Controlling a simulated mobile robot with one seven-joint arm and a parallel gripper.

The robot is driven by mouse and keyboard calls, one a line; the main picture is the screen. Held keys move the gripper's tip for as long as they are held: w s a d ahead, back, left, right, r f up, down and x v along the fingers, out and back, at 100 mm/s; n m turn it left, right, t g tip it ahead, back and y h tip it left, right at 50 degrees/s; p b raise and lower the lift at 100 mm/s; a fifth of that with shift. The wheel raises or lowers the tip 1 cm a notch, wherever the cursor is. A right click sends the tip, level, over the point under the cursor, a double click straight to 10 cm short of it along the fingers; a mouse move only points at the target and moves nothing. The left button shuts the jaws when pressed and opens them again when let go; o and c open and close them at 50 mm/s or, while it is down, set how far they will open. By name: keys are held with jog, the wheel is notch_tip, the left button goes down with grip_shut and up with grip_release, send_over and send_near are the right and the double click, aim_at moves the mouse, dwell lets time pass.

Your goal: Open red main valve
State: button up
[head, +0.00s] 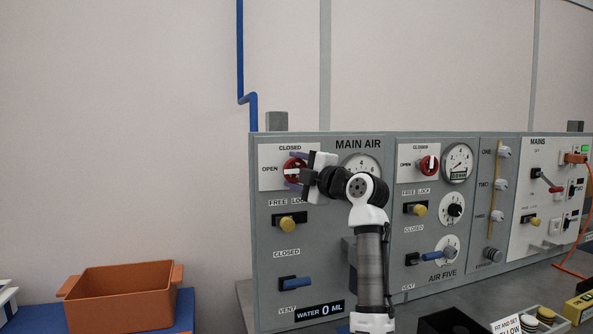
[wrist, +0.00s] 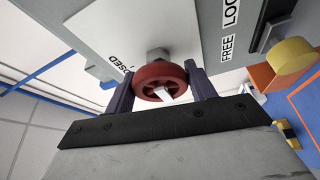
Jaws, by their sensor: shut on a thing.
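The red main valve (head: 289,164) is a round handwheel on a white plate of the MAIN AIR panel, with CLOSED printed above it and OPEN to its left. A pale bar across the wheel looks roughly level, toward OPEN, but my gripper partly covers it. In the wrist view, the red wheel (wrist: 150,77) sits between the two dark fingers of my gripper (wrist: 160,84). The fingers are shut on its rim, one on each side. A short stem joins the wheel to the plate.
A yellow FREE/LOCK knob (head: 287,224) and a blue vent handle (head: 296,283) are below on the same panel. A second red valve (head: 424,166) is on the panel to the right. An orange bin (head: 120,297) stands at lower left. The wall left of the panel is bare.

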jog(key=o, duration=1)
jog(key=b+v, duration=0.3)
jog(key=v, duration=1)
jog(key=shift+s+d+f+b, duration=0.1)
jog(key=shift+s+d+b, duration=0.15)
jog(key=shift+b, duration=0.15)
